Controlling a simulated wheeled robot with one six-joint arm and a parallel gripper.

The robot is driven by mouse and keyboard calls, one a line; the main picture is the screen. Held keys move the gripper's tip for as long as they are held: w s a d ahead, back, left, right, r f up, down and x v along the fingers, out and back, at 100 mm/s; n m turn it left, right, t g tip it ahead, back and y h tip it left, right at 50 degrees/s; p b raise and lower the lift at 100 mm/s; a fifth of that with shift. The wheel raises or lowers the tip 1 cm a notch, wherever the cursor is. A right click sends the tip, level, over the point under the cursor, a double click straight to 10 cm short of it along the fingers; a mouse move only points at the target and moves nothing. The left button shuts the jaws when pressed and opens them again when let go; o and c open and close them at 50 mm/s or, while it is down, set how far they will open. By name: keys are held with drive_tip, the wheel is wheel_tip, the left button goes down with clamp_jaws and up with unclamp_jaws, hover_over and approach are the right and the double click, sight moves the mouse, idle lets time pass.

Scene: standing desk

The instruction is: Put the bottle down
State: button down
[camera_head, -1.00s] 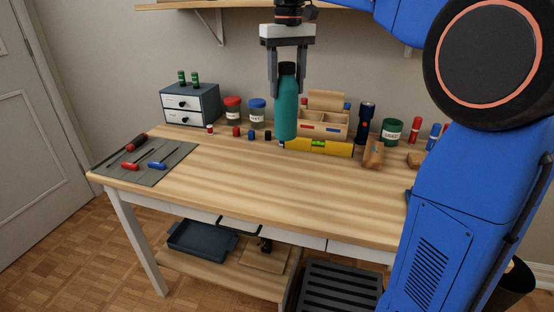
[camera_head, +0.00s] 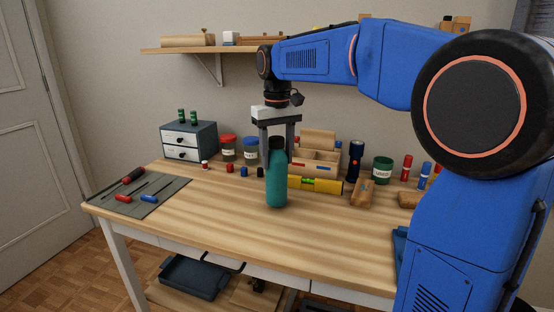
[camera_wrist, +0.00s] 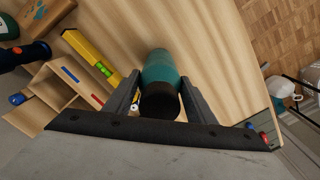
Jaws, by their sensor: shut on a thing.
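The teal bottle (camera_head: 277,184) with a dark cap is upright over the middle of the desk (camera_head: 230,220). Its base appears at or very near the wood; I cannot tell if it touches. My gripper (camera_head: 276,155) comes down from above with its two fingers on either side of the bottle's capped top, shut on it. In the wrist view the bottle (camera_wrist: 160,72) shows between the fingers of my gripper (camera_wrist: 160,92), with its dark cap closest to the camera.
A yellow level (camera_head: 318,186) and a wooden organizer (camera_head: 318,160) stand just behind the bottle. Jars, a flashlight (camera_head: 355,160) and a drawer box (camera_head: 189,140) line the back. A grey tool mat (camera_head: 160,187) lies at left. The front of the desk is clear.

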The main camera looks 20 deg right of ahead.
drive_tip(key=shift+f, duration=0.45)
drive_tip(key=c, duration=1.2)
unclamp_jaws()
drive_tip(key=shift+f, duration=0.15)
drive_tip(key=o, duration=0.4)
